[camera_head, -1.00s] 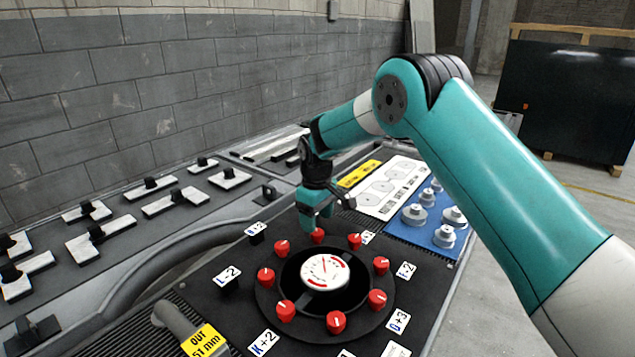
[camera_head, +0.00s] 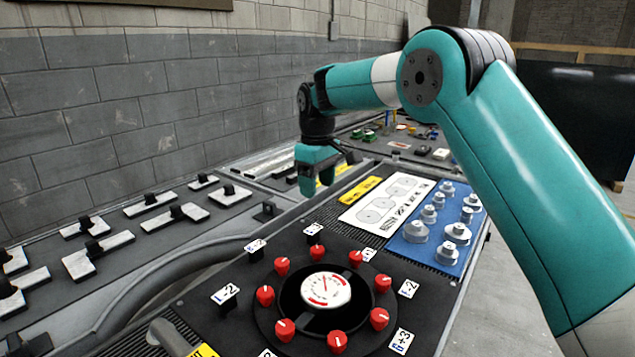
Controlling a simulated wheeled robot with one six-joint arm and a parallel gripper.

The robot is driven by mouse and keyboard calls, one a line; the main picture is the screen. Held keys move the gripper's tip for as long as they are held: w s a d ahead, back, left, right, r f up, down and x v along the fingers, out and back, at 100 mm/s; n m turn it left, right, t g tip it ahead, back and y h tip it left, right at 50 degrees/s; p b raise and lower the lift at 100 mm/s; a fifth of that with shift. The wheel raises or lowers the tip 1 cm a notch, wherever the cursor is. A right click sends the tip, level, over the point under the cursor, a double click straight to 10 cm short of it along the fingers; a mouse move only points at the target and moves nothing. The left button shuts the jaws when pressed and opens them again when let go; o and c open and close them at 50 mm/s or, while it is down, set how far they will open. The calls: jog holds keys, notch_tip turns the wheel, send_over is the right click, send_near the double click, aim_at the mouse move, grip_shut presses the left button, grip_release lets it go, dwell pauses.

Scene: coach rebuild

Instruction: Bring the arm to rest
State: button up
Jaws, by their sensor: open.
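My teal arm reaches in from the right and bends at a raised elbow. My gripper (camera_head: 318,170) hangs from its end, pointing down, above the far left part of the workbench (camera_head: 262,226). It is open and I see nothing between its fingers. It is clear of the round dial (camera_head: 326,289), which lies nearer, with a ring of red knobs (camera_head: 265,295) around it. The gripper partly hides the yellow strip behind it.
A blue tray (camera_head: 415,254) with several grey metal weights (camera_head: 457,233) and a white sheet with circles (camera_head: 383,203) lie right of the gripper. Grey panels with white bars (camera_head: 150,205) fill the left. A block wall (camera_head: 170,95) stands behind. Small items lie at the far end.

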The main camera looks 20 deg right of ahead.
jog(key=s+a+r+y, duration=0.1)
jog(key=s+a+r, duration=0.15)
jog(key=s, duration=0.65)
jog(key=s+a+r+y, duration=0.1)
jog(key=s+r, duration=0.3)
jog(key=s, duration=0.5)
jog(key=s+f+y, duration=0.2)
jog(key=s, duration=1.9)
jog(key=shift+a+f, duration=0.4)
jog(key=shift+a, duration=0.05)
jog(key=shift+s, duration=0.1)
